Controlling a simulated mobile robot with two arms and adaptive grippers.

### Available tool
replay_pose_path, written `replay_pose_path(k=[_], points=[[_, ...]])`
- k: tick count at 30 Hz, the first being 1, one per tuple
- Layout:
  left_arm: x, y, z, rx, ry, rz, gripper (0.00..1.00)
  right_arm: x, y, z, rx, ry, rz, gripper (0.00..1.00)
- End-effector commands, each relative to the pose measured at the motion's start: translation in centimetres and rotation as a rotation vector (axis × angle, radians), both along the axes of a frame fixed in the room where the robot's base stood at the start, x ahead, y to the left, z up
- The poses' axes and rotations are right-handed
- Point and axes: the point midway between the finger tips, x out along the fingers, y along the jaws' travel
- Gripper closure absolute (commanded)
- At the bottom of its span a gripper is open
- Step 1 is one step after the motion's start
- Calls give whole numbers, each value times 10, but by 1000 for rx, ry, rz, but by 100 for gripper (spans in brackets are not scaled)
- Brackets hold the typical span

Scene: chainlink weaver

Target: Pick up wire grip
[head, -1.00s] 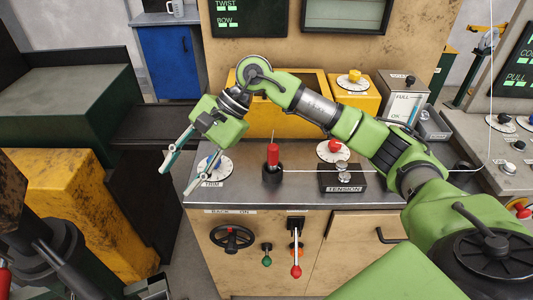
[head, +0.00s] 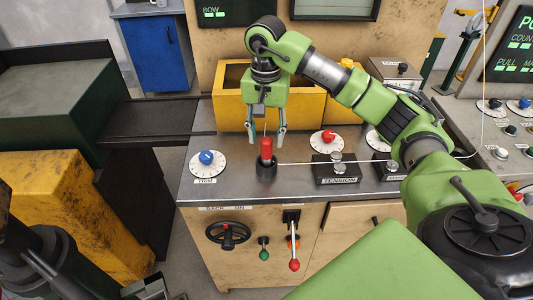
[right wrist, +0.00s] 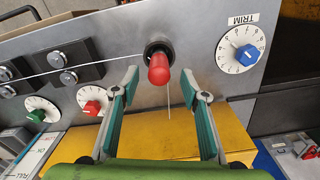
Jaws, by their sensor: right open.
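The wire grip, a red handle (head: 266,146), stands upright in a black round holder (head: 267,172) on the steel bench top, with a thin pale wire running from it to the right. My right gripper (head: 265,138) points down, open and empty, just above and behind the handle, its fingers appearing on either side of its top. In the right wrist view, the red handle (right wrist: 159,69) sits between the two open fingertips, with no contact visible. A thin spike sticks out of the handle's end.
A blue-knobbed TRIM dial (head: 206,160) lies left of the holder, a red-knobbed dial (head: 328,138) and the TENSION block (head: 335,170) to its right. A yellow open bin (head: 311,105) stands behind. A handwheel (head: 228,235) and levers are on the front panel.

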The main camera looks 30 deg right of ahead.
Motion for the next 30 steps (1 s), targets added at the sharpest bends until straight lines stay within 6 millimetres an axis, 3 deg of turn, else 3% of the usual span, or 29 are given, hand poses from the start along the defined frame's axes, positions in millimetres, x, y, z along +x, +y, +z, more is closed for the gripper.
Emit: replay_pose_path(k=[5, 15, 23, 28, 30], points=[[0, 0, 7, 0, -1, 0, 58, -1, -1, -10, 0, 3, -1, 59], [3, 0, 26, -1, -4, 1, 58, -1, -2, -53, 0, 3, 0, 59], [4, 0, 25, 0, -6, 2, 58, 0, -2, -57, 1, -1, 1, 59], [4, 0, 25, 0, -6, 2, 58, 0, -2, -57, 0, 0, 0, 100], [4, 0, 25, 0, -6, 2, 58, 0, -2, -57, 0, 0, 0, 100]])
